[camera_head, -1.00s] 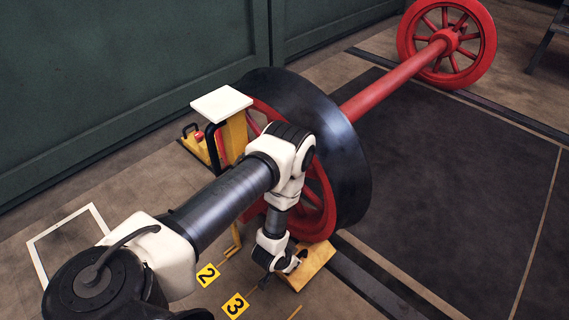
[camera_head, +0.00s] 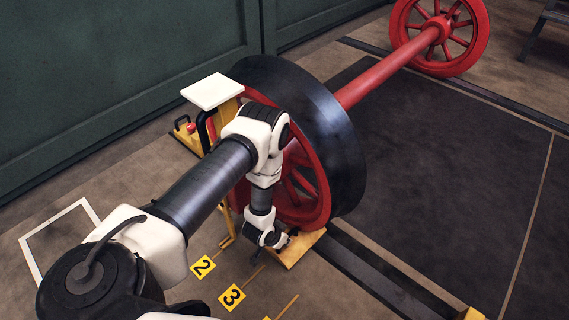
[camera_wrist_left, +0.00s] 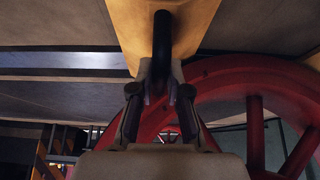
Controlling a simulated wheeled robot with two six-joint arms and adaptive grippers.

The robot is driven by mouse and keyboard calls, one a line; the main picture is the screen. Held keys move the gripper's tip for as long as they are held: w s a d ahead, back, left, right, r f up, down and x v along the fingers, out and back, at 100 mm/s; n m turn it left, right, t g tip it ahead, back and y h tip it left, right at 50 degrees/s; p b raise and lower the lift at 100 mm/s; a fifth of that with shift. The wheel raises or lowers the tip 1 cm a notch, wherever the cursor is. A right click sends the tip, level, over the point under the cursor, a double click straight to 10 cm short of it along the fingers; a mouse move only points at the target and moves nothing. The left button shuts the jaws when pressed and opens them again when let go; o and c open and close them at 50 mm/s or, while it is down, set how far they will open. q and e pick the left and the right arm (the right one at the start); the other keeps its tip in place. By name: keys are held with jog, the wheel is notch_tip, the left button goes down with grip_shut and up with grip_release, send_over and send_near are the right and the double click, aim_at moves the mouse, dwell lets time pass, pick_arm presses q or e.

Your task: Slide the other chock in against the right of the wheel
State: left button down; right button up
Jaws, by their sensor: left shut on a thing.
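The near wheel (camera_head: 345,165) has a dark tyre and red spokes and stands upright on the rail. A yellow-orange chock (camera_head: 309,246) lies low at the right of its bottom; whether they touch is hidden. My left gripper (camera_head: 284,240) is beside the chock at the wheel's near face. In the left wrist view the fingers (camera_wrist_left: 160,95) are shut on the black handle (camera_wrist_left: 162,45) of the chock (camera_wrist_left: 205,20), with red wheel spokes (camera_wrist_left: 255,135) close by. My right gripper is out of view.
A yellow stand with a white top (camera_head: 212,91) is left of the wheel. Floor markers 2 (camera_head: 202,266) and 3 (camera_head: 232,297) lie in front. A yellow object (camera_head: 470,314) is cut off at the bottom edge. A red axle (camera_head: 390,72) runs to a far wheel (camera_head: 438,35).

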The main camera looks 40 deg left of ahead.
pick_arm(q)
jog(key=shift+w+a+r, duration=0.1)
jog(key=shift+w, duration=0.2)
jog(key=c, duration=1.1)
grip_release()
jog(key=o, duration=0.7)
jog(key=shift+s, duration=0.2)
jog(key=p+v, duration=0.9)
jog(key=p, duration=0.1)
jog(key=shift+w+r, duration=0.15)
jog(key=shift+r, duration=0.35)
jog(key=shift+w, duration=0.1)
